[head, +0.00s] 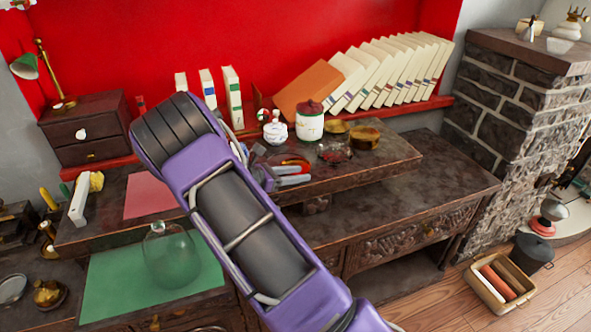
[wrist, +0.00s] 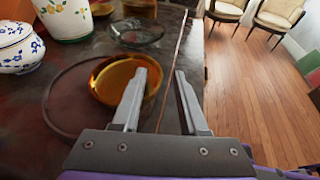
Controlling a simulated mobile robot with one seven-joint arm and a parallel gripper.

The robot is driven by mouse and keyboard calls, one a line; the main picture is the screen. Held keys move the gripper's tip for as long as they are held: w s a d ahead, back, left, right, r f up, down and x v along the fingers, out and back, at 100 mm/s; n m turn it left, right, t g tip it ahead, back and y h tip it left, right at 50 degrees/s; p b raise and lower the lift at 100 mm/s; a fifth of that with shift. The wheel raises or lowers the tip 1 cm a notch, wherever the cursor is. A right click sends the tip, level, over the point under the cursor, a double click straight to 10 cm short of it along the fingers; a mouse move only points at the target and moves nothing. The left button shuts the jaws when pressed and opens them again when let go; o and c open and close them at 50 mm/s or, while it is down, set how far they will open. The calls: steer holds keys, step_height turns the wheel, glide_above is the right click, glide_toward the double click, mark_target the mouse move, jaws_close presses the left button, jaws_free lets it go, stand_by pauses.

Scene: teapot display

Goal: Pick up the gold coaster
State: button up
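In the wrist view the gold coaster (wrist: 112,82) is a shallow, shiny amber-gold round dish on the dark worktop near its edge. My gripper (wrist: 161,74) is open and empty. Its left finger overlaps the coaster's right side in view, and a sliver of the coaster's rim shows between the fingers. The right finger is clear of it, over the table edge. I cannot tell whether a finger touches it. In the head view my gripper (head: 308,174) is at the raised shelf, by a red-orange piece that may be the coaster, mostly hidden.
A clear glass dish (wrist: 135,33) lies beyond the coaster, and a dark round disc (wrist: 65,105) lies beside it. A blue-white bowl (wrist: 20,47) and a flowered jar (wrist: 65,18) stand to the left. Gold pieces (head: 364,138) sit further right in the head view. Open floor lies right.

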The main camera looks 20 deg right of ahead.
jaws_close()
stand_by(1.2)
